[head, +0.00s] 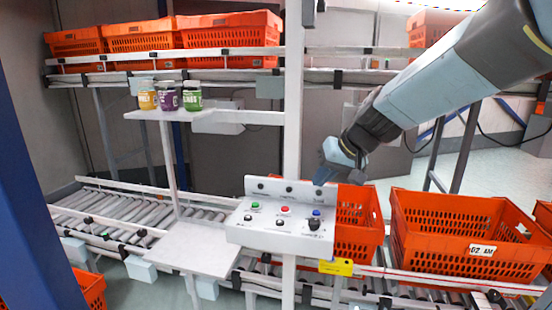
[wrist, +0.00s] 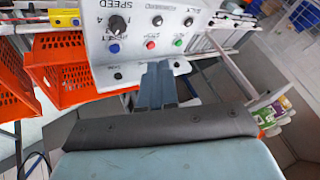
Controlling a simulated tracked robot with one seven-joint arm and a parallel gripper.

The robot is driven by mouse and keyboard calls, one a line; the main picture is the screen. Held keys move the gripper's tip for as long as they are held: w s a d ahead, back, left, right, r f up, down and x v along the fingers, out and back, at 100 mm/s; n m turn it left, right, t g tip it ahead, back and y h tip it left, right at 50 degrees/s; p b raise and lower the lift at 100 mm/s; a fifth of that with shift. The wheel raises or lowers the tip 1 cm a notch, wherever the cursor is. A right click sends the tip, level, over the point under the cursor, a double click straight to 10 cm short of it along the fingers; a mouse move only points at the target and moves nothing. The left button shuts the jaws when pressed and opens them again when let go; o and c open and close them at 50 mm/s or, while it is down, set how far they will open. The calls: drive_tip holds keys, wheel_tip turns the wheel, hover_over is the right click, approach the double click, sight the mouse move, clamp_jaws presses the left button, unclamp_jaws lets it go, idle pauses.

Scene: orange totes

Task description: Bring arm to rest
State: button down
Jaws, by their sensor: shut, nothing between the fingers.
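My arm reaches in from the upper right of the head view. My gripper (head: 328,178) is beside the upper right of a white control panel (head: 278,236), near its blue button (head: 316,213). In the wrist view my gripper (wrist: 158,68) is shut and empty, with its fingers together pointing at the panel (wrist: 100,50). That view also shows the panel's knob marked SPEED (wrist: 117,24) and its blue, red and green buttons. Whether the fingertips touch the panel I cannot tell.
Orange totes (head: 465,240) stand on the lower roller conveyor at the right. Several more totes (head: 228,32) sit on the upper conveyor. Jars (head: 168,98) stand on a small shelf. A white post (head: 293,100) rises behind the panel. A lower plate (head: 195,248) is bare.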

drive_tip(key=s+d+r+m+h, duration=0.1)
drive_tip(key=s+d+h, duration=0.1)
drive_tip(key=s+d, duration=0.4)
drive_tip(key=s+d+m+h, duration=0.1)
drive_tip(key=s+d+h, duration=0.2)
drive_tip(key=s, duration=0.9)
drive_tip(key=shift+s+d+r+t, duration=0.2)
drive_tip(key=shift+d+r+t, duration=0.15)
drive_tip(key=shift+d, duration=1.4)
